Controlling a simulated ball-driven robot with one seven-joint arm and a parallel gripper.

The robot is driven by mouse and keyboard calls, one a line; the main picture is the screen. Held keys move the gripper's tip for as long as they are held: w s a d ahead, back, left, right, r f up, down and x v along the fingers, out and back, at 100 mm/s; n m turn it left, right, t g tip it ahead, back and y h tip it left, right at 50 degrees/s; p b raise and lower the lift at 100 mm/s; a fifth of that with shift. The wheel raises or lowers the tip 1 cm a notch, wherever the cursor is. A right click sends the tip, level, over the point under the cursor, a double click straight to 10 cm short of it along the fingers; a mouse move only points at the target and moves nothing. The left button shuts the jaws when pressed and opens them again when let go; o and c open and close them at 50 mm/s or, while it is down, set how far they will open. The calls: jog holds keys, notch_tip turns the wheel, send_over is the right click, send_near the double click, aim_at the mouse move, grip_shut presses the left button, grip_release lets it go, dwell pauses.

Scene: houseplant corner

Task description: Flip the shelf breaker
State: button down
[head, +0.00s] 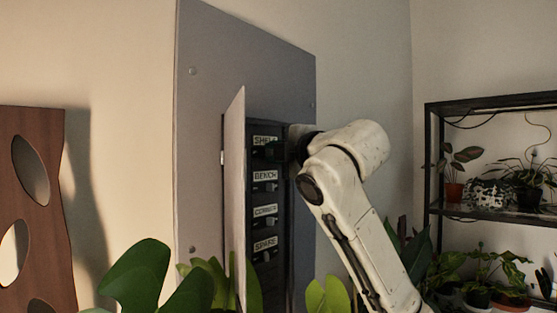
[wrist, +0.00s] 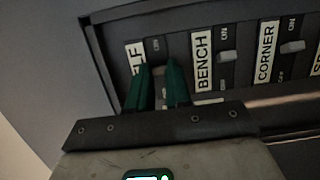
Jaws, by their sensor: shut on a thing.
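The shelf breaker is the top one in the open breaker box (head: 283,270), beside the label SHELF (head: 265,141). My gripper (head: 276,151) is at that top row in the head view. In the wrist view the two green fingers of my gripper (wrist: 162,75) are closed around the shelf breaker's small lever, partly covering the SHELF label (wrist: 137,58). The lever is mostly hidden between the fingers, so I cannot tell its position. The ON mark above it shows. The bench lever (wrist: 227,57) and the corner lever (wrist: 293,47) are clear of my fingers.
The box's narrow door (head: 236,200) stands open on the left, close to the breakers. Leafy plants (head: 140,277) rise below and in front of the box. A black plant rack (head: 480,214) stands at the right. A brown panel with holes (head: 48,215) is at the left.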

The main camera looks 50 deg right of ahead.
jog(key=shift+a+f+m+h, duration=0.1)
jog(key=shift+a+m+h, duration=0.1)
jog(key=shift+m+h, duration=0.4)
jog(key=shift+h, duration=0.3)
jog(key=c, duration=1)
grip_release()
jog(key=shift+c, duration=0.2)
jog(key=b+v, duration=0.3)
jog(key=v, duration=0.7)
jog(key=shift+s+r, duration=0.25)
jog(key=shift+s, duration=0.1)
jog(key=shift+a, duration=0.1)
